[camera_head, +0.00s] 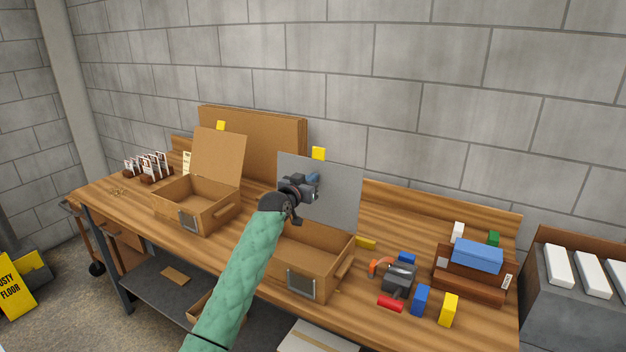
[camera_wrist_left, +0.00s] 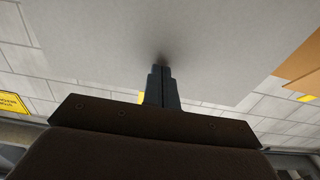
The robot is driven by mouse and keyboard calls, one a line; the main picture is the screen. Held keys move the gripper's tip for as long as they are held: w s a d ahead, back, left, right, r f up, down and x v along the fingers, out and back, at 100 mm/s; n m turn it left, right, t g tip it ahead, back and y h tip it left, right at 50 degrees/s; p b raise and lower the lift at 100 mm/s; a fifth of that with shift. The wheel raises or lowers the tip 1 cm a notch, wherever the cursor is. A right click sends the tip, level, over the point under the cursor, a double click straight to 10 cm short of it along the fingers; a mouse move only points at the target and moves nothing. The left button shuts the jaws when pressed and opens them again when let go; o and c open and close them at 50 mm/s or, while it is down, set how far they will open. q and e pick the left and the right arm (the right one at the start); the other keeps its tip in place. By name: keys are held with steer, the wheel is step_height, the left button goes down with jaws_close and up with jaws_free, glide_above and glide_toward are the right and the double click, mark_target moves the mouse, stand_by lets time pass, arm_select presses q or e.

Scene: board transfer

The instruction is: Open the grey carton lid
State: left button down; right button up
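The grey carton lid (camera_head: 335,200) stands upright at the back of the right-hand cardboard carton (camera_head: 325,248), whose box is open with its inside showing. The lid's flat grey face also fills the upper part of the left wrist view (camera_wrist_left: 110,45). My left gripper (camera_head: 313,180) is in front of the lid, above the carton. In the left wrist view its fingers (camera_wrist_left: 161,72) are together with nothing seen between them, tips at or very near the lid face; contact is unclear. My left arm hides the carton's left side. My right gripper is not in view.
A second open carton (camera_head: 190,208) with a brown lid stands to the left. A large cardboard panel (camera_head: 265,140) leans behind. Right of the grey-lidded carton lie a dark grey tool (camera_head: 398,278), coloured blocks (camera_head: 449,310) and a brown box (camera_head: 470,284) with a blue item on top.

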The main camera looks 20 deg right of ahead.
arm_select(q)
steer(key=p+v, duration=0.2)
steer(key=v, duration=0.6)
steer(key=shift+p, duration=0.4)
stand_by(0.5)
stand_by(0.4)
